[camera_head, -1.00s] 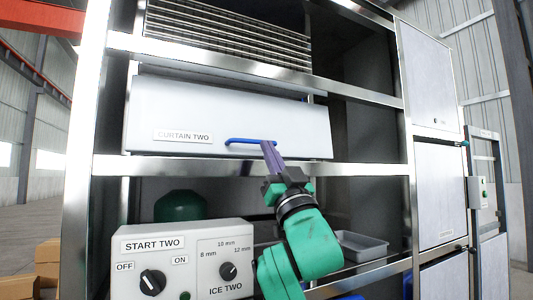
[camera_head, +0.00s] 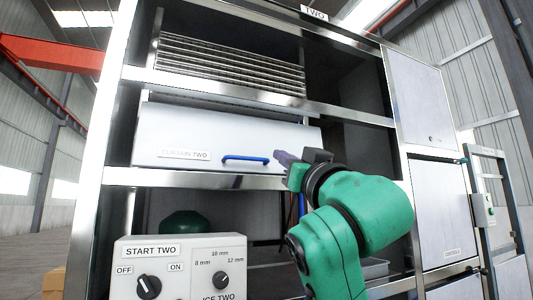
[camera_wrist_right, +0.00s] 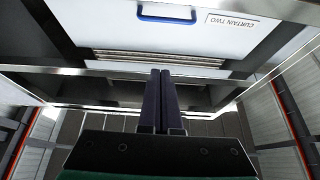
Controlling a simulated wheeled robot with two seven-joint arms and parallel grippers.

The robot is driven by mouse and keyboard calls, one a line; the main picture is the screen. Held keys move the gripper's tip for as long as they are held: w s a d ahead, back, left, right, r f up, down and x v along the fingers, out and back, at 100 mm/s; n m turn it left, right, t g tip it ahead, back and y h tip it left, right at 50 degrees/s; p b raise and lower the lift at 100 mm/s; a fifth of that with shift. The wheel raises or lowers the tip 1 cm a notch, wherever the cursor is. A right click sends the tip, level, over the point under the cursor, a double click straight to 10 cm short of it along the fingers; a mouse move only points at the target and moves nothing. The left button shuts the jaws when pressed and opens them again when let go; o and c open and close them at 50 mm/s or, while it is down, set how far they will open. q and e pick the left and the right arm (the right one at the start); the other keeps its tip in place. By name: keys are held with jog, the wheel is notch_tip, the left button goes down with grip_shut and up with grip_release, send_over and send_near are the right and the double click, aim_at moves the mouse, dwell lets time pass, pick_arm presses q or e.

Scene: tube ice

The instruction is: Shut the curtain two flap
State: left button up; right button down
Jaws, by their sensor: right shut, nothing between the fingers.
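The curtain two flap (camera_head: 215,135) is a pale panel labelled CURTAIN TWO, between two metal rails in the head view. Its lower edge is close to the lower rail. A blue bar handle (camera_head: 245,158) sits near that edge. The flap (camera_wrist_right: 225,40) and handle (camera_wrist_right: 167,14) also show at the top of the right wrist view. My right gripper (camera_head: 280,155) is shut and empty, its tips just right of the handle in the head view. In the wrist view its two fingers (camera_wrist_right: 160,78) lie together, apart from the handle. My left gripper is not in view.
A control box (camera_head: 180,268) with START TWO and ICE TWO knobs stands below the flap. The lower rail (camera_head: 200,179) runs under the flap, and a slatted grille (camera_head: 230,65) is above it. A closed cabinet door (camera_head: 437,210) is at the right.

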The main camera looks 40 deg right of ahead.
jog(key=p, duration=0.6)
send_near(254, 158)
notch_tip(254, 158, up, 5)
jog(key=w+a, duration=0.1)
jog(key=w, duration=0.1)
jog(key=w+d+p, duration=0.1)
jog(key=w, duration=0.1)
jog(key=w+f, duration=0.1)
jog(key=w, duration=0.1)
jog(key=shift+d+f+p, duration=0.1)
jog(key=shift+d+p, duration=0.25)
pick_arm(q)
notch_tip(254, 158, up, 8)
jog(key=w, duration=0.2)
pick_arm(e)
jog(key=shift+s, duration=0.2)
